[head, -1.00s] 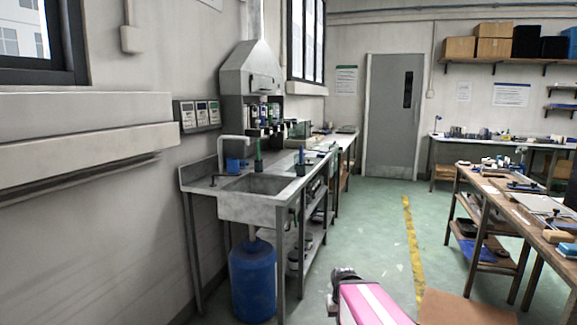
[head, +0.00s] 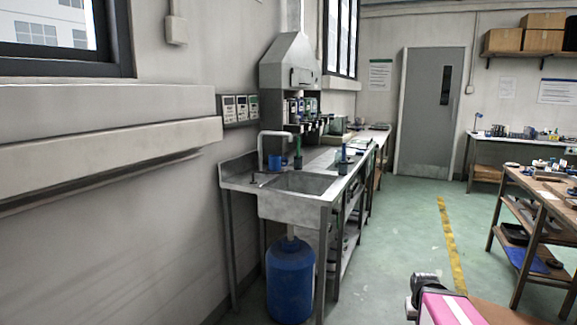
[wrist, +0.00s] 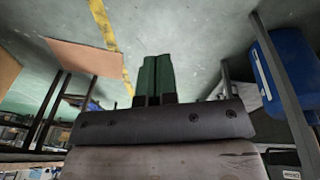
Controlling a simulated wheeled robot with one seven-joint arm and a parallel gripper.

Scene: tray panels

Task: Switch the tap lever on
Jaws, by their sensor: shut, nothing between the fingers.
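The pale tap (head: 262,150) rises in an upside-down U shape at the back of a grey metal sink (head: 290,205) by the left wall. A small dark upright piece (head: 253,178) stands left of the basin; it looks like the tap lever, but its position is too small to read. In the wrist view my gripper (wrist: 154,62) shows two green fingers closed together, with nothing between them, over the floor. The tap is not in the wrist view. My gripper does not show clearly in the head view and is apart from the sink.
A blue barrel (head: 290,280) stands under the sink and shows in the wrist view (wrist: 287,72). Wooden workbenches (head: 545,190) stand at the right. A blue cup (head: 274,162) is beside the tap. Green floor (head: 405,225) is clear between sink and benches.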

